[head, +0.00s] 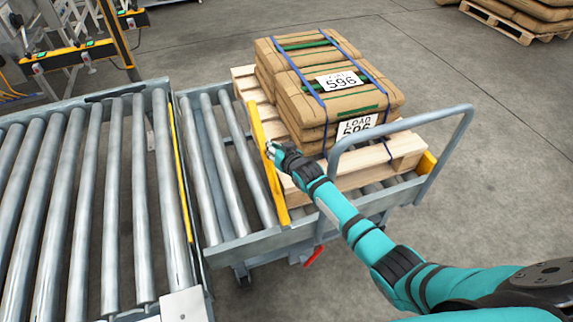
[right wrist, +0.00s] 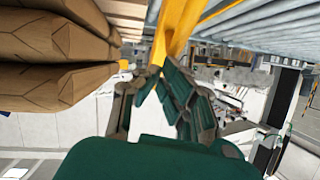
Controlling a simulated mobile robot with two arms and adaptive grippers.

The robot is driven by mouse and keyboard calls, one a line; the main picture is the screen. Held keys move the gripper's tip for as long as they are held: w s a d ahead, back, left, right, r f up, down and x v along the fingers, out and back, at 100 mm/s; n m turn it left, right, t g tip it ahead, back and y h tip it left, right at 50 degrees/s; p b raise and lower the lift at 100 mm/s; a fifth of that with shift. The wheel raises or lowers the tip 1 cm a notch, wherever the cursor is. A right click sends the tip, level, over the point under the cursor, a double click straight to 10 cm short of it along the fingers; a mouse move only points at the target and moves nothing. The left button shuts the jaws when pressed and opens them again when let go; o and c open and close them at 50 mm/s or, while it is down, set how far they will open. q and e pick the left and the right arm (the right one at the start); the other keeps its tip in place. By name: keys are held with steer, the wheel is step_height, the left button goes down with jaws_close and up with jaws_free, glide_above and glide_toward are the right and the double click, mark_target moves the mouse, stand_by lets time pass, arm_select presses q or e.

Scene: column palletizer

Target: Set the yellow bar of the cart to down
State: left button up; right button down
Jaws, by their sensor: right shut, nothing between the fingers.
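The cart (head: 232,252) has grey rollers and a grey push handle (head: 463,125). Its yellow bar (head: 278,196) runs across the rollers along the near-left side of the pallet and appears to stand above them. My right gripper (head: 270,150) is at the bar's middle, and part of the bar is hidden behind it. In the right wrist view the yellow bar (right wrist: 177,30) comes down from the top to my shut fingertips (right wrist: 155,72). Nothing shows between the fingers; I cannot tell whether they touch the bar. My left gripper is not in view.
A wooden pallet (head: 408,150) with strapped brown sacks (head: 310,60) labelled 596 sits on the cart, close beside my gripper. A red pedal (head: 314,256) is under the cart's near side. A roller conveyor (head: 75,190) adjoins the cart at left.

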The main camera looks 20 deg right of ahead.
steer(key=w+f+g+b, duration=0.4)
steer(key=w+f+b, duration=0.4)
steer(key=b, duration=0.5)
steer(key=shift+w+a+f, duration=0.2)
steer(key=shift+w+f, duration=0.05)
steer(key=shift+f, duration=0.75)
steer(key=shift+r, duration=0.1)
